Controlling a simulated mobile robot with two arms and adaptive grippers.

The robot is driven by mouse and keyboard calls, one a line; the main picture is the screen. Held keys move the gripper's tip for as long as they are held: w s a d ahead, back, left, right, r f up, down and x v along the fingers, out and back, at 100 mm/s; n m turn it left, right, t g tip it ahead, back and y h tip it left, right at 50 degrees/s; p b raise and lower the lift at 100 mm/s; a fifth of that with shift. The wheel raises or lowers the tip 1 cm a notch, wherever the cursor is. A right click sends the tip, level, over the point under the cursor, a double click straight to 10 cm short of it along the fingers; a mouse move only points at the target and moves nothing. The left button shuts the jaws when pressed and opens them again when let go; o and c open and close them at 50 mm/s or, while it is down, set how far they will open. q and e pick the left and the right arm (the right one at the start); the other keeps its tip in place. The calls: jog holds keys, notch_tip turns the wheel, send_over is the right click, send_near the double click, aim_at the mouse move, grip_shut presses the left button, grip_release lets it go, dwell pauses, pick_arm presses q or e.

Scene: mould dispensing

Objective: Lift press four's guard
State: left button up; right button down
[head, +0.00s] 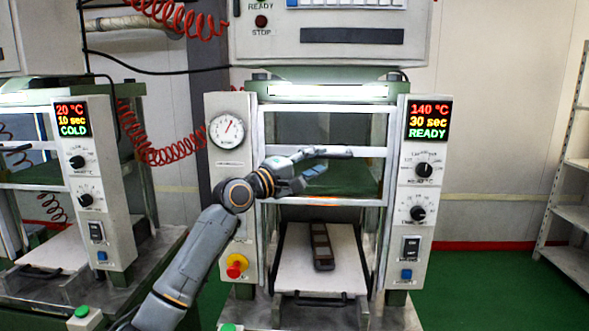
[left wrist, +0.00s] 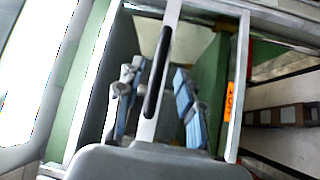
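The press in front of me has a guard (head: 372,152), a pale frame with a clear pane across its opening. The guard is down over the upper part of the opening. A dark handle (head: 335,153) sits on its middle bar. My left gripper (head: 308,171) is at this handle. In the left wrist view its two blue-padded fingers (left wrist: 163,105) stand apart, one on each side of the bar with the black handle (left wrist: 157,75). Gaps show between bar and fingers, so the gripper looks open around it. No number is readable on the press. My right gripper is out of view.
The press display (head: 429,121) reads 140 °C, 30 sec, READY. A mould (head: 323,262) lies on the pale plate (head: 295,270) below the guard. An orange label (left wrist: 230,101) marks the frame. Another press (head: 96,180) reading COLD stands left; shelves (head: 570,215) stand right.

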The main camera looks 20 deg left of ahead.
pick_arm(q)
jog(key=r+v, duration=0.1)
jog(key=v, duration=0.6)
jog(key=shift+s+a+f, duration=0.15)
jog(key=shift+s+f, duration=0.1)
jog(key=shift+f, duration=0.2)
